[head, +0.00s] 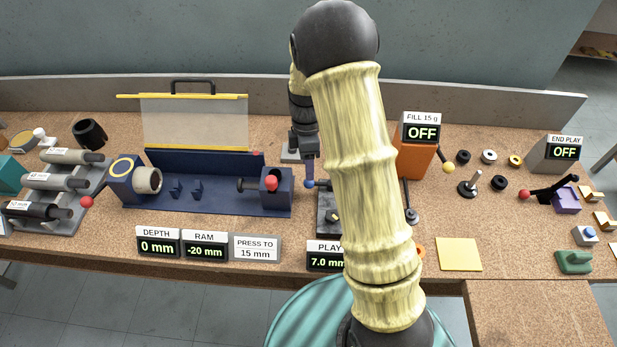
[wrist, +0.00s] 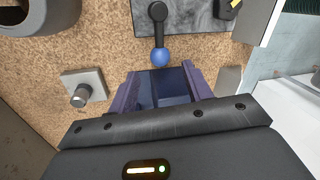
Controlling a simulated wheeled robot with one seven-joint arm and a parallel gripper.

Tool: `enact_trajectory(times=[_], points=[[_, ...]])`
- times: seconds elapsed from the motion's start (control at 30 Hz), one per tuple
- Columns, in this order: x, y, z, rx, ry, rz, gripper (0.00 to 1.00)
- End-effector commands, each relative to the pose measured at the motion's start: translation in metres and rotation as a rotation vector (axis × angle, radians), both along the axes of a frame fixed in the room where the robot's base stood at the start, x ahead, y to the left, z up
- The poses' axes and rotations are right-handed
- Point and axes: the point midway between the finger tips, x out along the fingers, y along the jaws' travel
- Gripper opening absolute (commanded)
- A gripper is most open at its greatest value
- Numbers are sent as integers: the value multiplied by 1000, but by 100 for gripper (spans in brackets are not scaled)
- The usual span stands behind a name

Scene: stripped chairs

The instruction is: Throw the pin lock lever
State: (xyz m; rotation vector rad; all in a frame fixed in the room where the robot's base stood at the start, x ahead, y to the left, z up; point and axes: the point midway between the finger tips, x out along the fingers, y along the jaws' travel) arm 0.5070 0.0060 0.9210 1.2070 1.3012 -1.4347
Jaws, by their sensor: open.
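A short dark lever (wrist: 158,28) with a blue ball knob (wrist: 161,57) stands on a dark grey mottled plate (wrist: 190,18) in the wrist view; I take it to be the pin lock lever. In the head view the blue knob (head: 309,184) shows at the left edge of the dark plate (head: 327,222), just below my gripper (head: 309,172). In the wrist view my gripper (wrist: 161,78) is open, and the knob lies just past its purple fingertips, roughly between them. I cannot tell whether they touch it. My arm hides much of the plate in the head view.
A navy press (head: 215,198) with a red knob stands left of the plate. An orange dispenser (head: 415,160) stands right, behind my arm. In the wrist view a grey block with a peg (wrist: 82,92) sits left. Display signs (head: 205,247) line the front edge.

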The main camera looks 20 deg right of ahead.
Motion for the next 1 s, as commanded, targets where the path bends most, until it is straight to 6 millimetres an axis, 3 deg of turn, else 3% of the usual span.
enact_trajectory(times=[0.1, 0.3, 0.67, 0.9, 0.93, 1.0], points=[[-5, 1, -22, 0, 4, 1, 50], [-10, 1, -47, 1, 3, 1, 50], [-10, 1, -54, 0, 0, 0, 50], [-10, 1, -53, 0, 0, 0, 5], [-10, 1, -53, 0, 0, 0, 0], [-10, 1, -53, 0, 0, 0, 0]])
